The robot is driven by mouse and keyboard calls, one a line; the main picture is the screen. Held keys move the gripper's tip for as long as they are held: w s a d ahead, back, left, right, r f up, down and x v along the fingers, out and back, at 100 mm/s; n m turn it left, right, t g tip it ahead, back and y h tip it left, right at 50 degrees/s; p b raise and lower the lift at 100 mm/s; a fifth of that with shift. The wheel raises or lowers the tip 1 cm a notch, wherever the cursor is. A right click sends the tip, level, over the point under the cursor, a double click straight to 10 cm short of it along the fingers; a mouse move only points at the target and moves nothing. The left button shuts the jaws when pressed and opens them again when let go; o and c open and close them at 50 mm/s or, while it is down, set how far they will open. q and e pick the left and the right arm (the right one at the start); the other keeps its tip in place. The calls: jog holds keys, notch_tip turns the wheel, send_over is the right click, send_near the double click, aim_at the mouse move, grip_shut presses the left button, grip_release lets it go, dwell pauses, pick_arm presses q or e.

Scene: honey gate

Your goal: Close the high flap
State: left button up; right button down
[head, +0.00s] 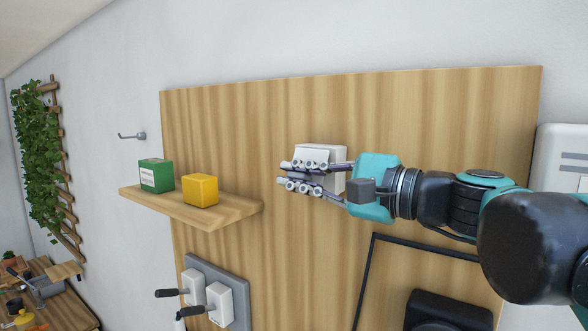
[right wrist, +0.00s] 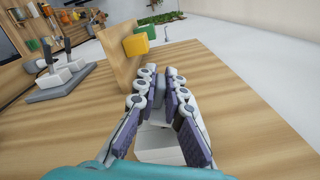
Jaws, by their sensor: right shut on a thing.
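A white box (head: 325,149) sits high on the wooden panel, and I take its white front plate (head: 312,156) to be the high flap. My right gripper (head: 290,176) reaches in from the right, its fingers across the front of the box. In the right wrist view, the fingers (right wrist: 161,80) are close together, with part of the white box (right wrist: 158,148) showing between and below them. The gripper is shut on the flap; the fingers hide the exact contact and the flap's angle. My left gripper is not in view.
A wooden shelf (head: 225,215) left of the gripper holds a green box (head: 156,177) and a yellow cube (head: 200,190). Below are white lever switches (head: 220,303) on a grey plate. The panel above the box is clear.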

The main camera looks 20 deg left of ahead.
jog(key=shift+w+d+f+n, duration=0.1)
jog(key=shift+w+f+n, duration=0.2)
jog(key=shift+n, duration=0.55)
jog(key=shift+w+d+f+n, duration=0.1)
jog(key=shift+w+f+n, duration=0.2)
jog(key=shift+n, duration=0.5)
jog(key=shift+w+d+f+n, duration=0.1)
jog(key=shift+w+f+n, duration=0.2)
jog(key=shift+n, duration=0.55)
jog(key=c, duration=1.6)
grip_release()
jog(key=shift+r, duration=0.1)
